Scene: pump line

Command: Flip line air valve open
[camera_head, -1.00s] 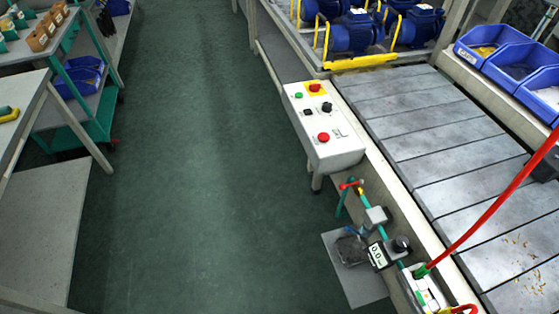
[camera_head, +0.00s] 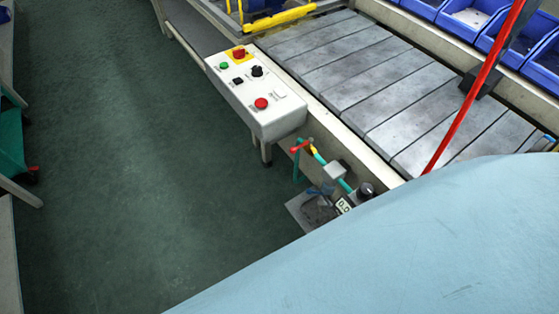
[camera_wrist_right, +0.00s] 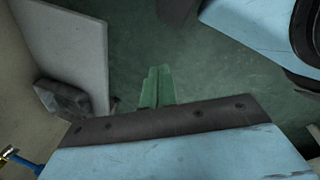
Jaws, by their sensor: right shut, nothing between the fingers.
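The line air valve, with a red handle (camera_head: 302,145), sits on the teal air pipe (camera_head: 321,158) beside the conveyor in the head view. The handle lies crosswise to the pipe. A light blue part of my own arm covers the lower right and hides the pipe's near end. In the right wrist view, my right gripper (camera_wrist_right: 159,72) shows green fingers that are together and empty, over the green floor. The valve cannot be made out in that view, so I cannot tell the gripper's distance from it. My left gripper is in neither view.
A white control box (camera_head: 255,92) with buttons stands just beyond the valve. The slatted conveyor (camera_head: 370,85) runs at right, with blue bins (camera_head: 480,30) behind it. Green floor (camera_head: 130,160) is open at left.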

